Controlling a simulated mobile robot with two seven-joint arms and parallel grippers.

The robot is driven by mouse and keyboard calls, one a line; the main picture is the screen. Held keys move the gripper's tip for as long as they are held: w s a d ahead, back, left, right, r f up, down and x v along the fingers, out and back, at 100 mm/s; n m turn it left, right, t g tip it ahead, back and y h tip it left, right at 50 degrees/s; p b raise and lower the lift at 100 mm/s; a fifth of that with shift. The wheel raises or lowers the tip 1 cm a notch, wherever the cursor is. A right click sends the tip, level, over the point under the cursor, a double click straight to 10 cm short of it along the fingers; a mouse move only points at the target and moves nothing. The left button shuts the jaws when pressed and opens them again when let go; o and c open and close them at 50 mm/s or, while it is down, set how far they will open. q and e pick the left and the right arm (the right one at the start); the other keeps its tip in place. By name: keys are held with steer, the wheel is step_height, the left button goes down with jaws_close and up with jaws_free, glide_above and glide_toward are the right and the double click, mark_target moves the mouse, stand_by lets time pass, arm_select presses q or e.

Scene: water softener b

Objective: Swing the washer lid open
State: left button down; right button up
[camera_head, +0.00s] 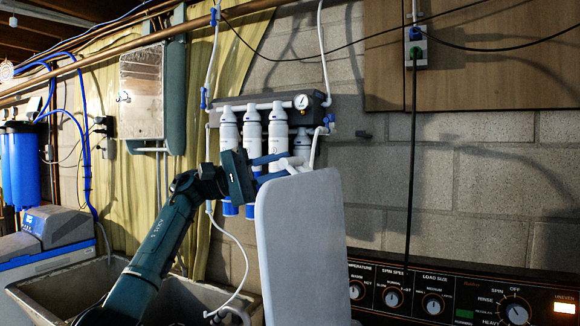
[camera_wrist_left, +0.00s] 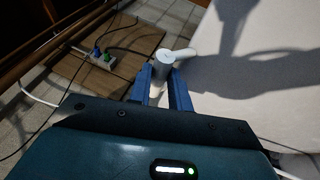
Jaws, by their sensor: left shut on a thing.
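The pale grey washer lid (camera_head: 305,245) stands raised, nearly upright, in front of the washer's black control panel (camera_head: 470,292). It also fills the right side of the left wrist view (camera_wrist_left: 265,75), with my arm's shadow on it. My left gripper (camera_head: 284,165) is at the lid's upper left edge. Its blue fingers (camera_wrist_left: 162,82) are shut on a white handle (camera_wrist_left: 165,70), a rounded post with a short arm reaching towards the lid. The handle (camera_head: 302,161) is partly hidden by the fingers in the head view. My right gripper is not in view.
White filter cylinders (camera_head: 251,132) with a gauge hang on the block wall behind the gripper. A concrete sink (camera_head: 30,298) lies below my left arm. Blue filters (camera_head: 24,165) stand at the far left. A black cord (camera_head: 411,160) hangs behind the panel.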

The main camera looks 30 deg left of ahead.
arm_select(q)
steer(key=shift+a+r, duration=0.15)
steer(key=shift+a, duration=0.05)
steer(key=c, duration=1.3)
jaws_free()
steer(key=shift+c, duration=0.2)
steer(key=shift+o, duration=0.2)
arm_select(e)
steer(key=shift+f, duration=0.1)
arm_select(q)
steer(key=b+v, duration=0.2)
steer(key=v, duration=1.1)
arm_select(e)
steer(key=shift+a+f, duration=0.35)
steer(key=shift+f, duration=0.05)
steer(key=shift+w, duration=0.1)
arm_select(q)
steer(key=shift+a, duration=0.1)
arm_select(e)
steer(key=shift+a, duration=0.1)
